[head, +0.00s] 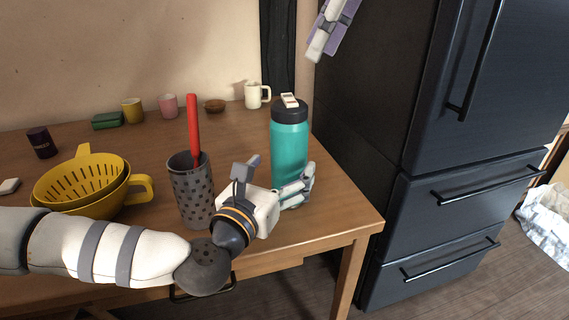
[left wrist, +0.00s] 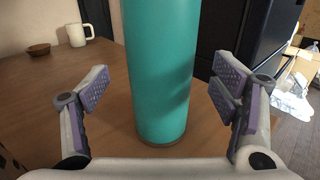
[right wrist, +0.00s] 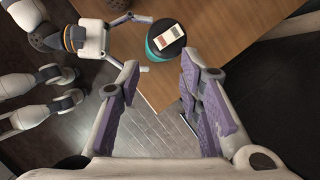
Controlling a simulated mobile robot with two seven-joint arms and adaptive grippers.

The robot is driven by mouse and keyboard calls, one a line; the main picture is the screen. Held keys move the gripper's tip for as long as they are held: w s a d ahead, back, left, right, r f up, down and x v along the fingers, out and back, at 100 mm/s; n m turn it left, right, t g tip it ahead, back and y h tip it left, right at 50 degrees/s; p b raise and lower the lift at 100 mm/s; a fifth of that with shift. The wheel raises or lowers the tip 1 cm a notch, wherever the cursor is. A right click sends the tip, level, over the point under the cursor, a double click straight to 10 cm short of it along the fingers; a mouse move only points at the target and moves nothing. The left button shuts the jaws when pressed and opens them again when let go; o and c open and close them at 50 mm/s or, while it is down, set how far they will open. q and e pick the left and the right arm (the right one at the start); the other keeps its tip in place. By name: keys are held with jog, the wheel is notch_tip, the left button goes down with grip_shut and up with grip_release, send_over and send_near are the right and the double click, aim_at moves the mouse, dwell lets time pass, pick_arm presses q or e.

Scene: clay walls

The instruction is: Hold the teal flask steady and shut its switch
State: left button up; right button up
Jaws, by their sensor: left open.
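The teal flask (head: 288,150) stands upright near the table's right end, with a black lid (head: 290,114). A cream switch (head: 290,101) sits on the lid, and it shows from above in the right wrist view (right wrist: 168,35). I cannot tell its position for certain. My left gripper (head: 282,167) is open at the flask's lower body. In the left wrist view the flask (left wrist: 160,75) stands between its spread fingers, with gaps on both sides. My right gripper (right wrist: 160,62) is open and empty, above the flask; only part of it shows at the head view's top edge.
A dark spotted holder (head: 192,190) with a red utensil (head: 194,130) stands left of the flask, close to my left arm. A yellow colander (head: 82,180) is farther left. Mugs, including a cream one (head: 257,95), line the back. A dark fridge (head: 400,120) stands right.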

aim_at(288, 160)
pick_arm(q)
jog(key=shift+x, duration=1.9)
